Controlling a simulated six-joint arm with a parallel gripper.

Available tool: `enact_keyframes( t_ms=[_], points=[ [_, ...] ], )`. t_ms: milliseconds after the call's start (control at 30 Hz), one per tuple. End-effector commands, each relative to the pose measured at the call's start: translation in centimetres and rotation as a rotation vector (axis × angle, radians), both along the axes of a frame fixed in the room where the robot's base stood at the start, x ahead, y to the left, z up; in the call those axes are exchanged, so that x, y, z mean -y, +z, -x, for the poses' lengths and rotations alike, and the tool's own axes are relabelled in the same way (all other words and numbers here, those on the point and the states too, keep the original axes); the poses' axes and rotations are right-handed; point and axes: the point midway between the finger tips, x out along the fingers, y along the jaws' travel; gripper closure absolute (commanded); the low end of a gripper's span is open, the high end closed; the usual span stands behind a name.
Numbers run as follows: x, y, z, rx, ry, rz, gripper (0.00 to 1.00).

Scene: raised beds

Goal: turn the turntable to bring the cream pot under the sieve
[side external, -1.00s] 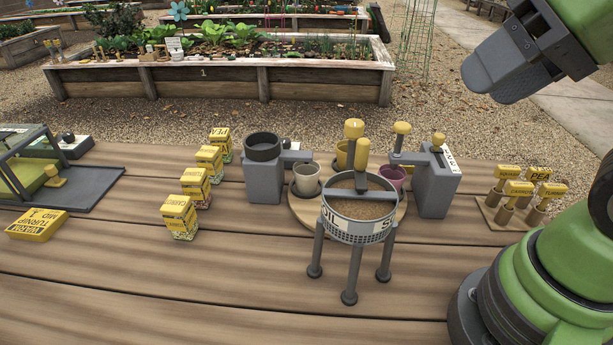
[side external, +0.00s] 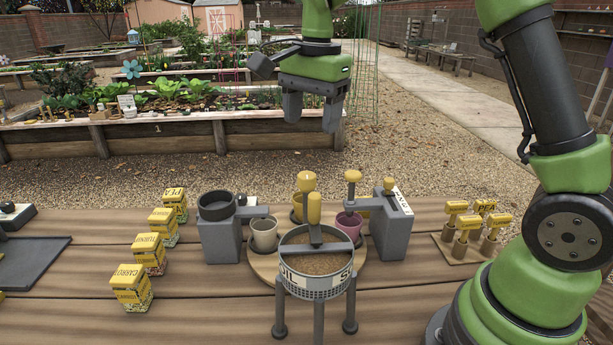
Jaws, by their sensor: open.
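The wooden turntable (side external: 260,267) lies flat on the table, partly hidden behind the sieve. The cream pot (side external: 264,235) stands on its left side, beside a grey dispenser's arm. A pink pot (side external: 349,228) stands on its right, and a yellow pot (side external: 297,208) at the back is partly hidden by yellow-knobbed posts. The sieve (side external: 317,284), full of brown soil, stands on grey legs over the turntable's front; what is under it is hidden. My gripper (side external: 311,112) is open and empty, pointing down, high above and apart from the turntable.
Grey blocks flank the turntable, one with a dark cup (side external: 217,206) and one with a yellow knob (side external: 353,176). Yellow seed boxes (side external: 149,253) form a row at left. A marker rack (side external: 462,249) is at right.

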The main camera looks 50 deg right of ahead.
Motion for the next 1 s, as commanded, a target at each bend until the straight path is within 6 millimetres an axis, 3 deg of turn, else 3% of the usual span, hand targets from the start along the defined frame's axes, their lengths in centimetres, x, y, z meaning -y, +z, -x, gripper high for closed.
enact_keyframes(
  t_ms=[133,367,700,1000],
  points=[
    [0.7,-2.0,-1.5,-0.053,-0.109,0.007,0.37],
    [0.9,-4.1,-1.7,-0.071,-0.137,0.012,0.37],
    [0.9,-10.2,-1.7,-0.068,-0.135,0.011,0.37],
    [0.8,-12.3,-1.8,-0.063,-0.135,0.01,0.37]
  ],
)
